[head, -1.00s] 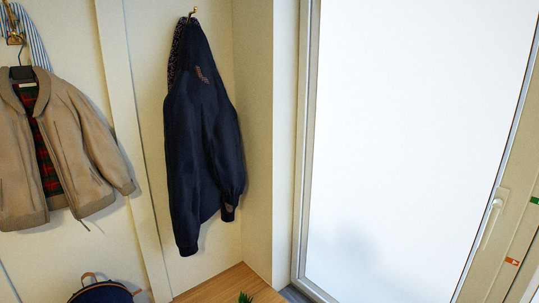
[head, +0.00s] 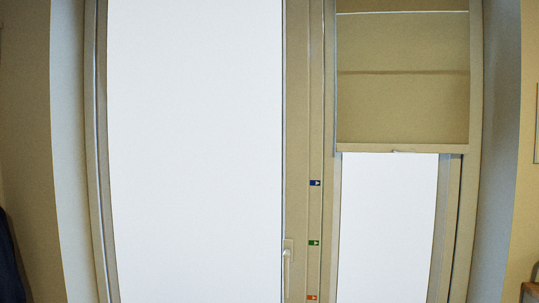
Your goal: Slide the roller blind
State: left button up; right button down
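The roller blind (head: 403,105) is a tan panel over the upper part of the right window in the head view. Its bottom bar (head: 365,148) runs across at about the level of mid-picture, with a small pull tab (head: 403,151) at its middle. Bright white glass (head: 388,225) shows below the bar. Three arrow markers sit on the frame post left of the blind: blue (head: 315,183), green (head: 313,243) and orange (head: 311,297). The bar is above the blue marker. Neither of my grippers is in view.
A tall bright window (head: 195,150) without a lowered blind fills the left middle, with a handle (head: 287,268) low on its right frame. Part of a dark garment (head: 9,262) shows at the left edge. A brown object is cut off at the lower right.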

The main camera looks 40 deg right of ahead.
aim_at(387, 112)
jog(key=z, duration=2.05)
